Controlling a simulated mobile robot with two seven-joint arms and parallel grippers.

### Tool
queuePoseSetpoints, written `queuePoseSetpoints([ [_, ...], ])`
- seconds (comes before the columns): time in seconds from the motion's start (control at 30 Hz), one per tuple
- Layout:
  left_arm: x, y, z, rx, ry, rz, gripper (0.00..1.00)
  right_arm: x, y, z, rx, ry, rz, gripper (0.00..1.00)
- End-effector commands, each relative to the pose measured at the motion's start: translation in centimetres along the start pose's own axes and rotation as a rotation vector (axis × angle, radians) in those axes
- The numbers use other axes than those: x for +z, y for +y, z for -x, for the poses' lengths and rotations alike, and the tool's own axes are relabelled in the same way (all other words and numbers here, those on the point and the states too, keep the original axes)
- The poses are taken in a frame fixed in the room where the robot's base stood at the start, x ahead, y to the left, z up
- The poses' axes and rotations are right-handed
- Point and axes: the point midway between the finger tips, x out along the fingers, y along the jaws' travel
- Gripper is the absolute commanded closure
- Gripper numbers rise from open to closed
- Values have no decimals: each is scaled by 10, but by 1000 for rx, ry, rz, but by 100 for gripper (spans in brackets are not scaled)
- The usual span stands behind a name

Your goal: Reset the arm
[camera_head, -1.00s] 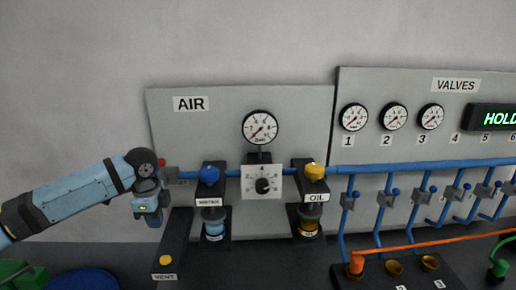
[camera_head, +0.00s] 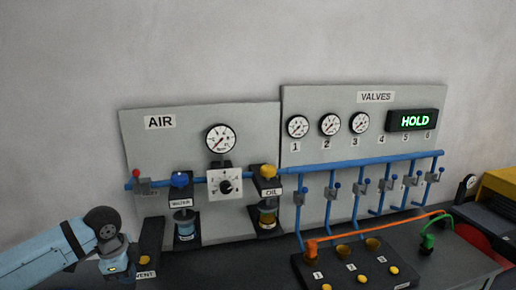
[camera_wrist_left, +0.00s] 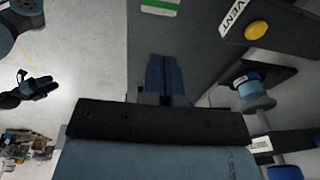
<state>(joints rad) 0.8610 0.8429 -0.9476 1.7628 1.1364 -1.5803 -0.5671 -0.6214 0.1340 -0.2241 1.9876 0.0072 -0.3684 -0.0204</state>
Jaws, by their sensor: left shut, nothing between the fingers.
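My left arm comes in at the lower left of the head view, and its gripper (camera_head: 118,270) hangs low there, partly cut by the bottom edge, beside the black VENT block (camera_head: 148,249). In the left wrist view the gripper's two blue fingers (camera_wrist_left: 163,80) lie together, shut with nothing between them. The VENT block with its yellow button (camera_wrist_left: 258,30) is at the upper right of that view, apart from the fingers.
The AIR panel (camera_head: 145,195) carries a gauge (camera_head: 221,139), a dial (camera_head: 225,186), a blue-capped unit (camera_head: 180,180) and the OIL unit (camera_head: 268,172). The VALVES panel (camera_head: 400,152) has several levers, with a HOLD display (camera_head: 415,121). A black button block (camera_head: 340,265) stands in front.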

Motion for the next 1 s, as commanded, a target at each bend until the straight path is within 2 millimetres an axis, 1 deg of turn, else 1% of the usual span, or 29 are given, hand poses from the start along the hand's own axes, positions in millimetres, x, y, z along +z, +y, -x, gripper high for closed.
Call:
queuePoseSetpoints([
  [0.03, -11, 9, -17, -4, 30, 6, 100, 0, 0, 0, 0, 1, 0, 57],
  [0.17, -38, 28, -55, -39, 122, 38, 100, -3, 1, -1, 1, 7, 1, 57],
  [0.2, -47, 36, -68, -50, 156, 54, 100, -5, 2, -2, 2, 10, 2, 57],
  [0.27, -61, 50, -87, -68, 213, 83, 100, -6, 2, -2, 2, 12, 2, 57],
  [0.3, -71, 60, -100, -81, 256, 107, 100, -6, 2, -2, 2, 12, 2, 57],
  [0.37, -84, 75, -118, -101, 321, 149, 100, -5, 1, -1, 2, 11, 2, 57],
  [0.4, -91, 86, -129, -113, 363, 181, 100, -4, 1, -1, 1, 9, 1, 57],
  [0.53, -109, 120, -159, -156, 495, 298, 100, -1, 0, 0, 1, 3, 0, 57],
  [0.63, -114, 147, -177, -190, 582, 400, 100, -1, 0, 0, 1, 2, 0, 57],
  [0.77, -109, 182, -197, -244, 675, 545, 100, -1, 1, 0, 1, 3, 1, 57],
  [0.87, -97, 210, -209, -291, 727, 659, 100, -1, 0, 0, 1, 3, 1, 57],
  [1.0, -71, 250, -222, -369, 769, 803, 100, -1, 0, 0, 1, 2, 1, 57],
])
